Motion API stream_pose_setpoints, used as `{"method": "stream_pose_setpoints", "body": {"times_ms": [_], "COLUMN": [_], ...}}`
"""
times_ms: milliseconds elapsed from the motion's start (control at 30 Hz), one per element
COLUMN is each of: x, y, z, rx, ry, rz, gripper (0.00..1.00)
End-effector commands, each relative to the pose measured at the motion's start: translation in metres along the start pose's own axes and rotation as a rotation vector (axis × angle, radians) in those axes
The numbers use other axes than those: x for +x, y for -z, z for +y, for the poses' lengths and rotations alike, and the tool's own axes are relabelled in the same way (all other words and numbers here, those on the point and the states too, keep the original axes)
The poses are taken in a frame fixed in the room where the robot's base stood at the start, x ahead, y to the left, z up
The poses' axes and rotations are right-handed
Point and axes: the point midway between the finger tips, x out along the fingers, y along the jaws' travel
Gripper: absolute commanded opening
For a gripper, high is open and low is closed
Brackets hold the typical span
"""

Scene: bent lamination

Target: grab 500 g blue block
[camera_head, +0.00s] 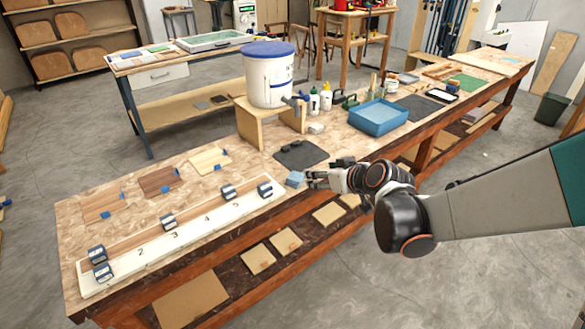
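A light blue block (295,179) lies on the bench at the front edge, just left of my gripper's tips. No weight label is readable on it. My gripper (311,180) reaches in from the right, low over the bench edge, with its fingers pointing left at this block. I cannot tell whether the fingers touch it or how far apart they are. Several dark blue-grey blocks with pale bands stand on a white numbered board: two at the left end (98,262), one near the middle (168,221), and two at the right end (228,191) (265,189).
The white numbered board (150,250) runs along the bench's front left. A dark mat (301,154) lies behind my gripper. A white bucket with a blue lid (268,80) stands on a wooden stand. A blue tray (379,118) and bottles are further right.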

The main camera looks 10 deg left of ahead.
Motion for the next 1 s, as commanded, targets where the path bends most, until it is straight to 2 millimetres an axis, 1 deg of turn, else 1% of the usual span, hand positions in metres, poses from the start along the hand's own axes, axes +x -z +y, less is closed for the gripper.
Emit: {"method": "stream_pose_setpoints", "body": {"times_ms": [33, 100, 200, 300, 400, 500, 567, 667, 900, 1000], "x": [0.021, 0.043, 0.07, 0.09, 0.103, 0.11, 0.114, 0.124, 0.168, 0.183], "y": [-0.006, -0.013, -0.024, -0.035, -0.043, -0.048, -0.049, -0.049, -0.042, -0.039], "z": [-0.009, -0.021, -0.039, -0.054, -0.064, -0.07, -0.072, -0.074, -0.081, -0.084], "rx": [-0.015, -0.035, -0.061, -0.081, -0.093, -0.101, -0.102, -0.104, -0.104, -0.104], "ry": [0.022, 0.051, 0.086, 0.113, 0.131, 0.14, 0.143, 0.144, 0.144, 0.143], "rz": [0.021, 0.054, 0.098, 0.133, 0.159, 0.173, 0.177, 0.179, 0.178, 0.178], "gripper": [0.57, 0.57, 0.57, 0.57, 0.57, 0.57, 0.57, 0.57, 0.57, 0.57]}}
